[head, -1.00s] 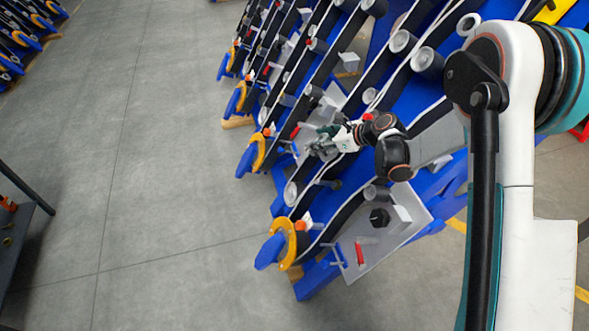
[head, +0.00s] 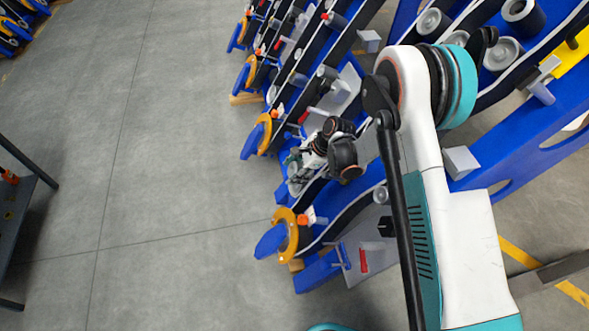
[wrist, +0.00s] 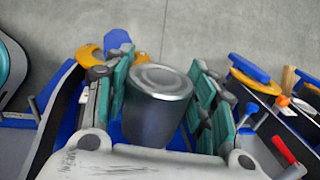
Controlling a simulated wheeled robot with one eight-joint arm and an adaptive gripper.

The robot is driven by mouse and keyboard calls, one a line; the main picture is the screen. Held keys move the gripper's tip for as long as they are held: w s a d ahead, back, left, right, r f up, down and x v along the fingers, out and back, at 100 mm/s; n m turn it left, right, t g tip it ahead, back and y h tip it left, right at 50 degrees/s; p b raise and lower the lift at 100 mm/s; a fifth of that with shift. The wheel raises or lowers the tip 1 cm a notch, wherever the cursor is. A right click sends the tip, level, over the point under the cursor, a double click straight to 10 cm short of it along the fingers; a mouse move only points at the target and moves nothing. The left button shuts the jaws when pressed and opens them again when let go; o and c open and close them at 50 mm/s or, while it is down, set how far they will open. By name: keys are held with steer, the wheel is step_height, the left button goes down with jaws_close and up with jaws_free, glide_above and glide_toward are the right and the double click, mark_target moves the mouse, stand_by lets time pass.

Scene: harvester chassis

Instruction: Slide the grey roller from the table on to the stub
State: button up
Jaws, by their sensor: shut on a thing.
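The grey roller (wrist: 158,100) is a dark grey cylinder with a lighter round end face. In the wrist view it sits between the teal-padded fingers of my gripper (wrist: 162,92), which is shut on it. In the head view my gripper (head: 296,167) is small, over the blue chassis, and the roller in it is hard to make out. The dark grey table (head: 28,205) stands at the left edge of the head view, well apart from the gripper. I cannot tell which of the pins on the chassis is the stub; some of the chassis is hidden behind my arm.
The blue chassis (head: 314,279) carries several fitted rollers, dark belts and a yellow ring (head: 286,234) with a blue disc (head: 270,241). A red-handled part (head: 363,260) is on a grey plate nearby. Grey floor (head: 170,150) is open between chassis and table.

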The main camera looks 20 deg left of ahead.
steer(key=shift+b, duration=0.3)
steer(key=shift+w+d+f, duration=0.4)
steer(key=shift+d, duration=0.2)
steer(key=shift+w+d+f, duration=0.35)
steer(key=shift+d+f, duration=0.05)
steer(key=shift+d, duration=0.25)
steer(key=shift+w+d+f, duration=0.4)
steer(key=shift+d, duration=0.2)
steer(key=shift+d, duration=0.1)
steer(key=w+d+f, duration=0.3)
steer(key=d, duration=0.1)
steer(key=shift+d+f, duration=0.15)
steer(key=shift+d, duration=0.25)
stand_by(0.5)
steer(key=shift+d, duration=0.1)
